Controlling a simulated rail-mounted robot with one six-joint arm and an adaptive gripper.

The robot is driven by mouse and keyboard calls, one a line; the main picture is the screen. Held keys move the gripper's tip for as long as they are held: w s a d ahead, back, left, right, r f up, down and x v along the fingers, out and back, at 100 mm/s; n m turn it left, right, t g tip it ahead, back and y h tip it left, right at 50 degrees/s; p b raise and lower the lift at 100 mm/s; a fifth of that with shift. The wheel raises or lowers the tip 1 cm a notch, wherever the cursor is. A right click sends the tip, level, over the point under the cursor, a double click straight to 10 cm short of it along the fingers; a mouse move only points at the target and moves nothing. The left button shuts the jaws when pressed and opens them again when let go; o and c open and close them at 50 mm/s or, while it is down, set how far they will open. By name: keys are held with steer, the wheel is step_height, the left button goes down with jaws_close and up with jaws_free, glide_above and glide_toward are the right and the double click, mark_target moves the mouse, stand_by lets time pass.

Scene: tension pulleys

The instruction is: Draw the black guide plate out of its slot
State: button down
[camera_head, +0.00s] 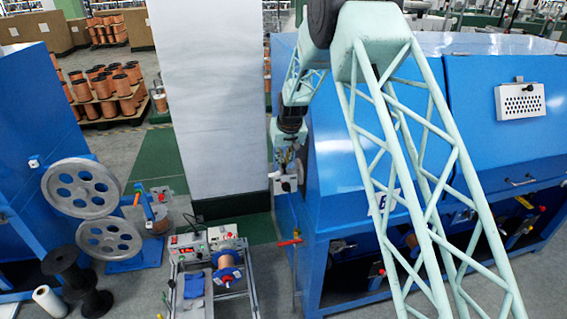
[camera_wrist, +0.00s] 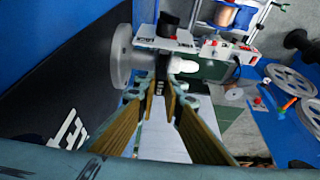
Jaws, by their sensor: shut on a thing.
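My gripper (camera_wrist: 160,92) points away from the wrist camera, and its two brown-padded fingers close in at their tips. A narrow dark piece (camera_wrist: 161,74) shows between the fingertips. It looks like the black guide plate, but most of it is hidden by the fingers, so I cannot tell how far it sits in its slot. A white panel (camera_wrist: 168,43) with a black knob on top is just beyond the fingertips.
A grey round wheel (camera_wrist: 122,57) is close left of the fingertips. The large blue machine (camera_head: 328,150) borders my arm on the right. A white pillar (camera_head: 208,90) stands left of it. A bench with a copper spool (camera_head: 227,262) stands in front on the floor.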

steer(key=shift+r, duration=1.45)
stand_by(0.9)
steer(key=shift+r+p, duration=0.45)
steer(key=shift+r, duration=0.5)
steer(key=shift+r, duration=0.1)
steer(key=shift+r+p, duration=0.45)
steer(key=shift+r, duration=1.45)
